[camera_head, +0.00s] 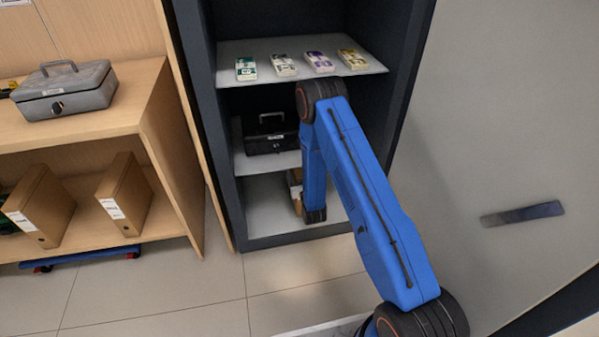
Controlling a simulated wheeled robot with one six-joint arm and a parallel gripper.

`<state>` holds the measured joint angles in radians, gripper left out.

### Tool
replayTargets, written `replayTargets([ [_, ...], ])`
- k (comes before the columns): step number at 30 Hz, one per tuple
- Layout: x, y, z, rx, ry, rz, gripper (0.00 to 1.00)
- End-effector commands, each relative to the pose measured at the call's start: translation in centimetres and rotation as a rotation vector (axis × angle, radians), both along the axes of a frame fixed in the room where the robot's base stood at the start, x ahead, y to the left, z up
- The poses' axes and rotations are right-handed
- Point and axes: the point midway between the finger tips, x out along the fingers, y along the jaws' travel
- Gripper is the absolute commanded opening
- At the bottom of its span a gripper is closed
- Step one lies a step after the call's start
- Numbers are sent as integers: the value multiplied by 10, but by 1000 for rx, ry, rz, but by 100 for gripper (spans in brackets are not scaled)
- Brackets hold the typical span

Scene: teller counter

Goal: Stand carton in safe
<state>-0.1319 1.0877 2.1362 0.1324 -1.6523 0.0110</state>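The safe (231,226) stands open, dark grey with light shelves inside. A brown carton (295,188) shows as a narrow strip in its bottom compartment, just left of my blue arm; most of it is hidden behind the arm. It looks upright, but I cannot tell whether it rests on the floor of the safe. My arm reaches into the safe and its forearm points down in front of the lower compartments. My gripper is hidden behind the forearm, so its hold on the carton cannot be seen.
Banknote bundles (319,62) lie on the safe's top shelf, and a black cash box (268,135) sits on the middle one. At left, a wooden shelf unit (158,125) holds a grey cash box (66,90) and two brown file cartons (126,196). The grey panel (480,120) bounds the right.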

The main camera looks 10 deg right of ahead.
Motion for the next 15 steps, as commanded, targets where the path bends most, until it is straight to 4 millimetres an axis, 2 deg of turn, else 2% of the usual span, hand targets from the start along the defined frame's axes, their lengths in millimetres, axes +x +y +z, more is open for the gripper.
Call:
replayTargets([
  [5, -22, 0, 0, -1, 2, 0, 70],
  [15, -87, 0, 0, 0, 3, 1, 70],
])
